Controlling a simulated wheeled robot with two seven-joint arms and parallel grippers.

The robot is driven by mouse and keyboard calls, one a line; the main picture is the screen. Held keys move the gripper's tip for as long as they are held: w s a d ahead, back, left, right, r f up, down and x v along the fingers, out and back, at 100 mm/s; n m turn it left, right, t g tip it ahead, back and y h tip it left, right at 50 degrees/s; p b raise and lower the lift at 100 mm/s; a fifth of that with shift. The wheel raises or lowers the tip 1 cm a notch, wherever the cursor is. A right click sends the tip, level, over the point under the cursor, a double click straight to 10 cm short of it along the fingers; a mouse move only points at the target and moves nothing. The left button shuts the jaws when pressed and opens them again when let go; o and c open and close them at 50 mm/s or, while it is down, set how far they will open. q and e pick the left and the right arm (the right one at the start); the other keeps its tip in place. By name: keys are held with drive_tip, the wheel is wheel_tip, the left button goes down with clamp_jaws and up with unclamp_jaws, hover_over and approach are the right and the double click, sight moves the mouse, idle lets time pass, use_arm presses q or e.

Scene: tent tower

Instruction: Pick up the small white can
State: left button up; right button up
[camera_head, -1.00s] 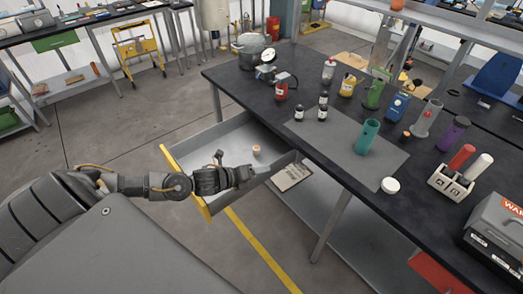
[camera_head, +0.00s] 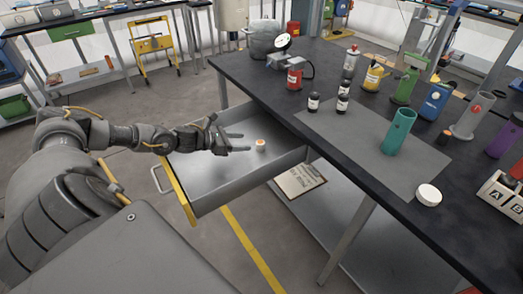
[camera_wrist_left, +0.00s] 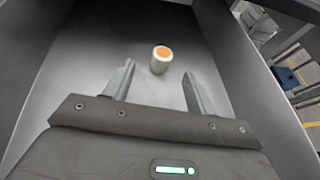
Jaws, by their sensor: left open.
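A small white can (camera_head: 261,145) with an orange top stands upright in the open drawer (camera_head: 222,187) under the workbench. It also shows in the left wrist view (camera_wrist_left: 160,61), just beyond the fingertips and roughly centred between them. My left gripper (camera_head: 245,142) reaches into the drawer from the left, with its fingers pointing at the can. In the left wrist view its two fingers (camera_wrist_left: 158,77) are spread apart with nothing between them. My right gripper does not show.
The drawer's side walls (camera_wrist_left: 230,50) rise on both sides of my left gripper. The dark bench top (camera_head: 380,185) overhangs the right part of the drawer and holds a green cylinder (camera_head: 397,135), small dark bottles (camera_head: 342,103) and a white lid (camera_head: 428,195). The drawer floor around the can is clear.

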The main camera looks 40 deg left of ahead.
sight(265, 148)
use_arm(q)
drive_tip(key=shift+w+d, duration=0.2)
drive_tip(key=shift+w, duration=0.05)
drive_tip(key=x, duration=0.4)
drive_tip(key=shift+w+f+p, duration=0.25)
drive_tip(key=shift+p, duration=0.15)
drive_tip(key=shift+w+d, duration=0.1)
drive_tip(key=shift+d, duration=0.05)
drive_tip(key=shift+w+d+f, duration=0.1)
drive_tip(key=shift+w+d, duration=0.05)
drive_tip(key=x, duration=0.2)
drive_tip(key=p+x, duration=0.1)
drive_tip(key=x, duration=0.1)
drive_tip(key=shift+w+d+f, duration=0.2)
drive_tip(key=shift+f, duration=0.25)
drive_tip(key=c, duration=1.1)
drive_tip(key=shift+o, duration=0.2)
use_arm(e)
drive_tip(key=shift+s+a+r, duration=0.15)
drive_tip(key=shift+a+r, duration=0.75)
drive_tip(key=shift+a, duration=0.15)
